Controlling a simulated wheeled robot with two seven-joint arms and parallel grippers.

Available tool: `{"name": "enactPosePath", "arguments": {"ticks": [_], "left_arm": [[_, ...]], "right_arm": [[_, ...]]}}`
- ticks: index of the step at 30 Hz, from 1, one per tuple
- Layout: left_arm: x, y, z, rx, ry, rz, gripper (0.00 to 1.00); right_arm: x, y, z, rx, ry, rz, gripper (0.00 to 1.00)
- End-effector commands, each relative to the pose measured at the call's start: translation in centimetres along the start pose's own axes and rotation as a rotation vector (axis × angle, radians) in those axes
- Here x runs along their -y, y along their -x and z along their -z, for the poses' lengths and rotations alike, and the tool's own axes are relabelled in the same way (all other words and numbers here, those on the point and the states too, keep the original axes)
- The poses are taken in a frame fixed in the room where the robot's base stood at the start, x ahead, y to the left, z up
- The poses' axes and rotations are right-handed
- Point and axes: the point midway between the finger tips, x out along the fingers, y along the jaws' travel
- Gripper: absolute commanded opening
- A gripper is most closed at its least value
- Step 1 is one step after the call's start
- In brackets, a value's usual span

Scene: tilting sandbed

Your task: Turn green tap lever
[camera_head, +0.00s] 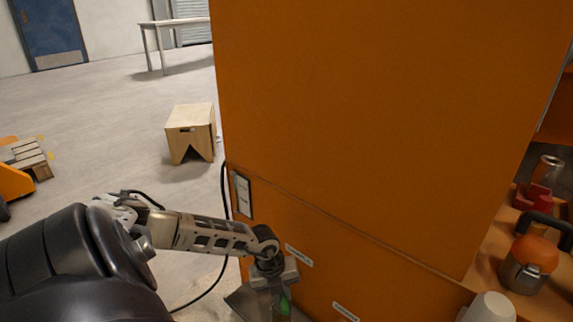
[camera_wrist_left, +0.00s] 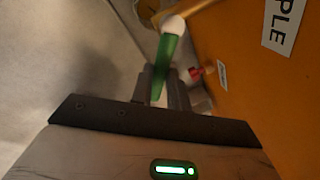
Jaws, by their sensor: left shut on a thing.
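The green tap lever (camera_wrist_left: 165,62) shows in the left wrist view, running from a pale round pivot down between the fingers of my left gripper (camera_wrist_left: 162,88). The gripper is shut on the lever. In the head view my left gripper (camera_head: 270,292) points down beside the orange cabinet's lower front, and a small bit of the green lever (camera_head: 284,302) shows at its fingers. Most of the tap body is hidden there by the gripper. My right gripper is not in view.
The tall orange cabinet (camera_head: 370,110) fills the middle, close to my left arm. A black cable (camera_head: 224,200) hangs along its left edge. A wooden stool (camera_head: 191,132) stands on open floor behind. A shelf at right holds a kettle-like pot (camera_head: 530,262) and a white cup (camera_head: 490,308).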

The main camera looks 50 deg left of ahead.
Motion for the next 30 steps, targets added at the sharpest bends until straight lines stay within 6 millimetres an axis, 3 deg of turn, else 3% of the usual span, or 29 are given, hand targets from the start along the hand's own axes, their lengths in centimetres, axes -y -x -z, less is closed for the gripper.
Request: {"name": "enactPosePath", "arguments": {"ticks": [6,7,9,20,25,30], "left_arm": [[0.0,0.0,0.0,-0.001,0.0,-0.003,0.0],[0.0,0.0,0.0,-0.001,0.0,-0.003,0.25],[0.0,0.0,0.0,0.0,0.0,-0.003,0.39],[0.1,0.7,0.0,0.0,-0.001,-0.003,0.39],[0.1,3.7,-0.1,0.002,-0.003,-0.004,0.39],[0.0,8.0,-0.1,0.002,-0.004,-0.006,0.39]], "right_arm": [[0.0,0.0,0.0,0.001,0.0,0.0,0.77],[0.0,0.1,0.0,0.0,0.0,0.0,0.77],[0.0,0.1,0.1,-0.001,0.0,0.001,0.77],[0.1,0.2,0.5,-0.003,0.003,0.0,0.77],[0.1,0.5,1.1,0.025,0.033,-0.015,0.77],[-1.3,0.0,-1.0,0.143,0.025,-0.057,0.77]]}}
